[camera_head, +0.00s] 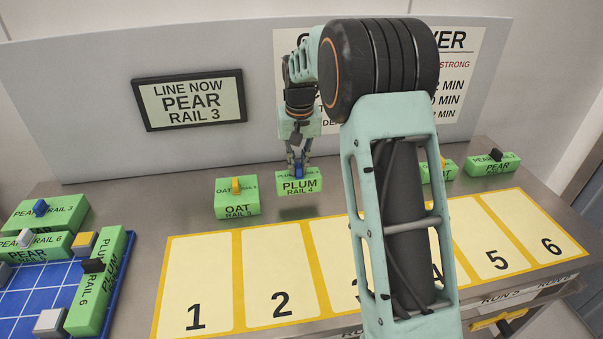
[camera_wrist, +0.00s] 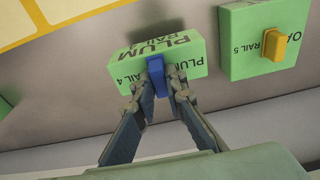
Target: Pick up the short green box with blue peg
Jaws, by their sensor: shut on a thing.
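A short green box labelled PLUM RAIL 4 (camera_head: 299,187) has a blue peg (camera_head: 299,171) on top. My gripper (camera_head: 298,165) is shut on this blue peg, one finger on each side. The box hangs level a little above the grey worktop, with a shadow below it. In the wrist view the green box (camera_wrist: 183,53) and the blue peg (camera_wrist: 157,75) show clearly between my fingertips (camera_wrist: 158,82).
An OAT RAIL 5 box (camera_head: 237,204) with an orange peg stands just left. More green boxes, including a PEAR box (camera_head: 492,168), stand right, partly behind my arm. A blue tray (camera_head: 35,292) holding several boxes is at left. Numbered cream panels (camera_head: 281,262) lie clear in front.

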